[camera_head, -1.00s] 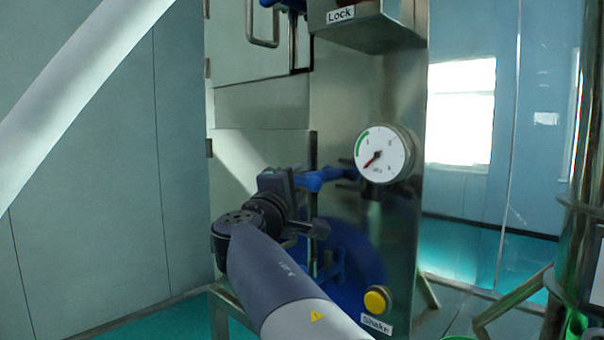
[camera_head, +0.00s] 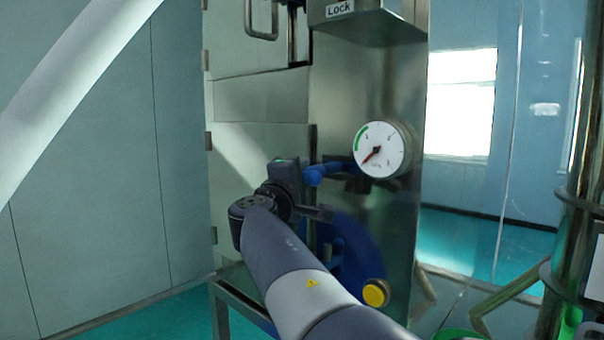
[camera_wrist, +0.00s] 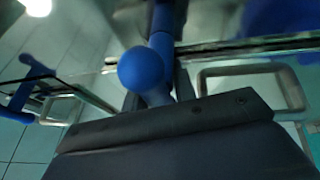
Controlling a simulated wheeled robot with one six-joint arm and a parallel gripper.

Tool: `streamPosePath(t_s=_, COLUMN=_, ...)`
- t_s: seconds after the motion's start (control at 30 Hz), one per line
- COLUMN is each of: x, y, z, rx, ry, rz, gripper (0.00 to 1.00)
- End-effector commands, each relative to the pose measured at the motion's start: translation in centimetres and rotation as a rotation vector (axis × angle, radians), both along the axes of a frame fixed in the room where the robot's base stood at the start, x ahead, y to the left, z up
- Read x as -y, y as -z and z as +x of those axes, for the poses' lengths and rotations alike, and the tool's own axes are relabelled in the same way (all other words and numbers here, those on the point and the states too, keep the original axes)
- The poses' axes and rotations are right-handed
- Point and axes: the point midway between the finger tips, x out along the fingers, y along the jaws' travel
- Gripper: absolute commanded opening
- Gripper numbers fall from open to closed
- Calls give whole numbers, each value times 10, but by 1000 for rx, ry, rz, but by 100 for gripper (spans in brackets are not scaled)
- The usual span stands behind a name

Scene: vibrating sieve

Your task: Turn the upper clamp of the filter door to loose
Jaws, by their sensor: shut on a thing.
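The upper clamp's blue handle (camera_head: 318,174) sticks out from the steel cabinet just left of the pressure gauge. My gripper (camera_head: 307,178) is at this handle, its dark body to the left of it. In the wrist view my gripper (camera_wrist: 158,92) is shut on the blue handle, with a dark finger on each side. The handle's round blue end (camera_wrist: 141,70) shows large there, above the dark gripper body. The fingertips and the clamp's base are largely hidden.
The gauge (camera_head: 381,150) sits close to the right of the handle. Below are a large blue disc (camera_head: 355,245) and a yellow button (camera_head: 375,293). A steel box labelled Lock (camera_head: 368,22) juts out above. Free room lies left of the cabinet.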

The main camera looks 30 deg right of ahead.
Motion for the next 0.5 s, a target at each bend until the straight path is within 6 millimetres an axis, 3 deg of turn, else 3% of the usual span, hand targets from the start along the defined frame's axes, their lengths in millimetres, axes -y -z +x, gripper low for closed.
streamPosePath(t_s=0.1, x=-1, y=-4, z=-1, rx=5, ry=-1, rz=-5, gripper=3)
streamPosePath(t_s=0.5, x=-1, y=-2, z=-2, rx=69, ry=-2, rz=12, gripper=3)
